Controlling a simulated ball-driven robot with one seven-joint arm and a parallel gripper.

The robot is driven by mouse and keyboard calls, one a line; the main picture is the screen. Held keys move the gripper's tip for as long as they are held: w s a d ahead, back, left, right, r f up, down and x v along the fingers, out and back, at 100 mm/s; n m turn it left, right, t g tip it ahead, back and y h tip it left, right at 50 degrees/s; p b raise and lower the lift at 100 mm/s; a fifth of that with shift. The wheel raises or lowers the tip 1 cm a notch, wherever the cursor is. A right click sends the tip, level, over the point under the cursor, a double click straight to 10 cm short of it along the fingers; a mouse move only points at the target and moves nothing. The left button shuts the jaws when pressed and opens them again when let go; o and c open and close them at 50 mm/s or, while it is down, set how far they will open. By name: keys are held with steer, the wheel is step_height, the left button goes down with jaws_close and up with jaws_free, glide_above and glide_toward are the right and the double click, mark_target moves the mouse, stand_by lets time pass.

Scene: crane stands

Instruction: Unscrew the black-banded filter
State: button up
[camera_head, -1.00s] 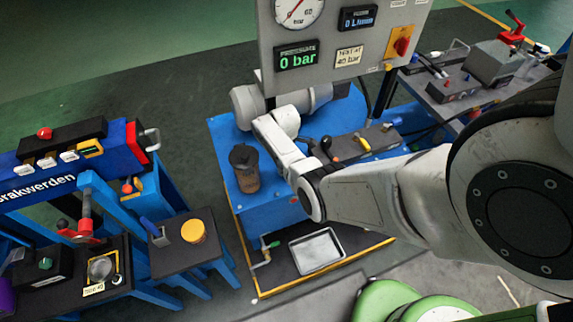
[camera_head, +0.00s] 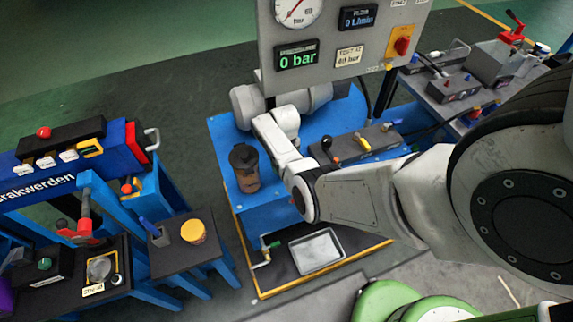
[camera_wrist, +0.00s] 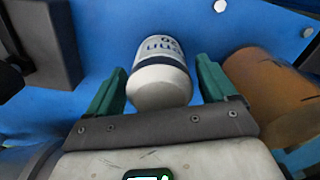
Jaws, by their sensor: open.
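A white filter canister (camera_wrist: 160,88) with dark lettering and a dark band around it is in the middle of the wrist view. My gripper (camera_wrist: 160,70) is open, its two green fingers on either side of the canister. A gap shows between the canister and each finger. In the head view my arm reaches down over the blue bench (camera_head: 222,150), and the fingers cannot be made out there. A brown cylinder with a black top (camera_head: 244,168) stands on the bench left of my arm; its brown body (camera_wrist: 275,92) is close to the right finger in the wrist view.
A grey panel (camera_head: 335,25) with a gauge and displays stands behind the bench; one display reads 0 bar. A lever block (camera_head: 355,145) is right of my arm. A metal tray (camera_head: 315,250) lies at the front. A small table (camera_head: 190,245) holds a yellow-lidded tin (camera_head: 193,231).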

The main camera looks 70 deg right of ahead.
steer(key=m, duration=1)
steer(key=shift+b, duration=0.3)
steer(key=c, duration=1.1)
steer(key=shift+r, duration=0.1)
steer(key=shift+c, duration=0.4)
steer(key=n, duration=0.5)
